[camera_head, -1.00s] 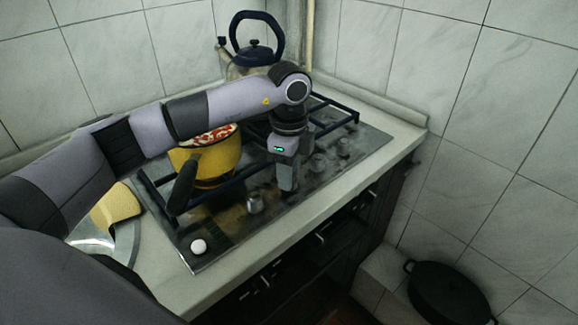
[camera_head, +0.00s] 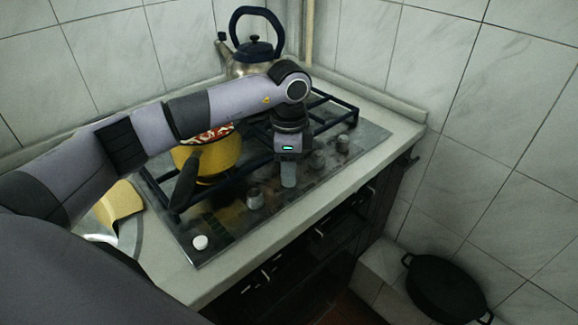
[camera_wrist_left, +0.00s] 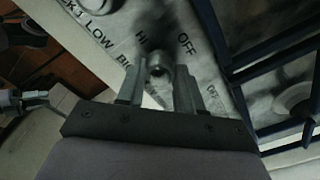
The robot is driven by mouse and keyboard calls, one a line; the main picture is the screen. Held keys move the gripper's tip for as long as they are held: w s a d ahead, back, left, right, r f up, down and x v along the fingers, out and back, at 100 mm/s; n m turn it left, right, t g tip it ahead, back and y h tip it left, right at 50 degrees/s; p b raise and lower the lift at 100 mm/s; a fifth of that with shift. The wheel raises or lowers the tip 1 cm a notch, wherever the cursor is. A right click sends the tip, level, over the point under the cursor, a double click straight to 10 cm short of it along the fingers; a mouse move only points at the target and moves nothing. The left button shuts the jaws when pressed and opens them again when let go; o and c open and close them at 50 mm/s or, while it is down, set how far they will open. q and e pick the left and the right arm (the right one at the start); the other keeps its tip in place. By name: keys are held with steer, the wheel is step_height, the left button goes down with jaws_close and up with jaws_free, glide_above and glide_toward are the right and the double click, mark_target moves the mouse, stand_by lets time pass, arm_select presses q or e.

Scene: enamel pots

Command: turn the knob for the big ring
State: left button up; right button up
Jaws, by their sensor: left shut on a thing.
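My left gripper (camera_head: 288,180) points down over the hob's front row of knobs. It also shows in the wrist view (camera_wrist_left: 158,90), with its fingers on both sides of a grey metal knob (camera_wrist_left: 158,68) and shut on it. The panel around this knob reads LOW, HI, OFF and part of BIG. The fingers hide this knob in the head view. The hob (camera_head: 225,245) is dark and worn, with black pan grates. I cannot make out the big ring clearly.
A kettle (camera_head: 250,50) stands behind. Other knobs (camera_head: 255,198) flank the gripper. A black pan (camera_head: 447,290) lies low at the right.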

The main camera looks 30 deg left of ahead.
arm_select(q)
steer(key=o, duration=1.1)
steer(key=shift+c, duration=0.2)
steer(key=shift+r, duration=0.1)
step_height(320, 180, up, 7)
steer(key=shift+b, duration=0.3)
